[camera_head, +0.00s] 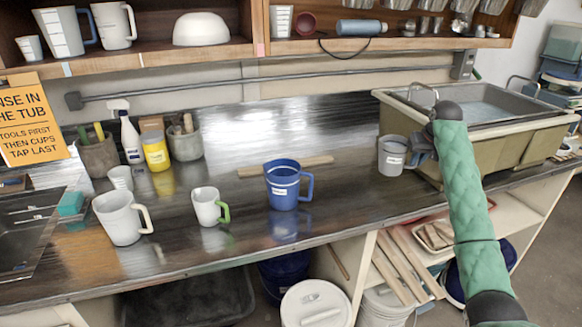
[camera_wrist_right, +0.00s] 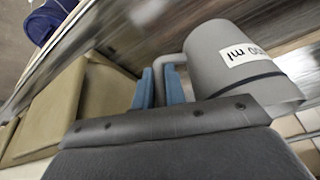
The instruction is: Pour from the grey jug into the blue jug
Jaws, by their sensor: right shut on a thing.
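The grey jug (camera_head: 392,157) is upright at the right end of the counter, just left of the tub. My right gripper (camera_head: 420,150) is shut on its handle. In the right wrist view the grey jug (camera_wrist_right: 225,60) shows a white label, and its handle sits at the blue fingers (camera_wrist_right: 158,84). I cannot tell whether its base touches the counter. The blue jug (camera_head: 283,186) stands upright mid-counter, left of the grey jug, its handle to the right. The insides of both jugs are hard to see. My left gripper is not in view.
A white mug with a green handle (camera_head: 208,206) and a larger white jug (camera_head: 121,218) stand left of the blue jug. A wooden stick (camera_head: 285,166) lies behind it. The tub (camera_head: 520,128) stands at the right. Counter between the two jugs is clear.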

